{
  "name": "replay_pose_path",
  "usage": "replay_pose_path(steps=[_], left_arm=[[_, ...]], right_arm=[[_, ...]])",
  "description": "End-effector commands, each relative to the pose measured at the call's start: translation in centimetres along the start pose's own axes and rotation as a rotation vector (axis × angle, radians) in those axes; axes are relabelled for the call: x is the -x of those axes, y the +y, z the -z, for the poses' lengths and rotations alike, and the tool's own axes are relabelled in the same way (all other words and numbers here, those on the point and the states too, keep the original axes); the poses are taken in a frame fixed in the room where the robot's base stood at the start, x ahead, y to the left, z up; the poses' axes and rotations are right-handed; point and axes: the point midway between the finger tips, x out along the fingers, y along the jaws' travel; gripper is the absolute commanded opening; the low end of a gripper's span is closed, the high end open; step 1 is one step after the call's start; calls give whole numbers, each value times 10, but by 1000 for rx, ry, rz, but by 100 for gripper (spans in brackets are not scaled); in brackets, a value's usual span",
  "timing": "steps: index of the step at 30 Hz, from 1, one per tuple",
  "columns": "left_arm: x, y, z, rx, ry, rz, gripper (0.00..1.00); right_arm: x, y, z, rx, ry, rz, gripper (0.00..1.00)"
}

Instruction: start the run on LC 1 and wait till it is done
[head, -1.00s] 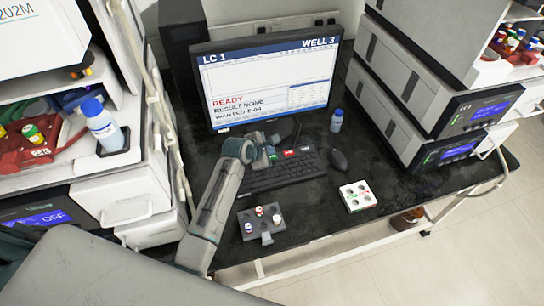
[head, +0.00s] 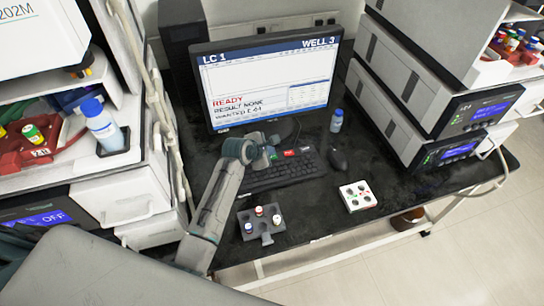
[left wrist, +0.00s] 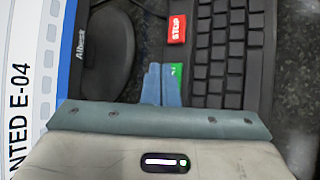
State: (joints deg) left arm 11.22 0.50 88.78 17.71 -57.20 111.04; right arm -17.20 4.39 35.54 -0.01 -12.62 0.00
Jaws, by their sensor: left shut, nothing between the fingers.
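The monitor (head: 265,85) reads LC 1, WELL 3, a red READY, RESULT NONE and WANTED E-04. Its edge shows in the left wrist view (left wrist: 45,60). The black keyboard (head: 280,176) lies in front of it, with a red STOP key (left wrist: 177,29) and a green key (left wrist: 177,72) beside it. My left gripper (head: 270,157) is shut and empty at the keyboard's back edge. In the left wrist view its blue fingertips (left wrist: 162,72) partly cover the green key; I cannot tell whether they touch it. My right gripper is not in view.
A mouse (head: 339,160) and a small blue-capped bottle (head: 337,121) stand right of the keyboard. A dark vial rack (head: 262,232) and a white block (head: 346,202) are near the bench front. Instrument stacks flank the bench on both sides.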

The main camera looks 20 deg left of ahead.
Motion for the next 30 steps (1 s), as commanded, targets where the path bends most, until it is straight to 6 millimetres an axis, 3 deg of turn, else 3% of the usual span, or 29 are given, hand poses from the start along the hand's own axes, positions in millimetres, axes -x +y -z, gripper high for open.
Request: replay_pose_path(steps=[30], left_arm=[[-6,-4,4,0,0,0,0]], right_arm=[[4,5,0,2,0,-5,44]])
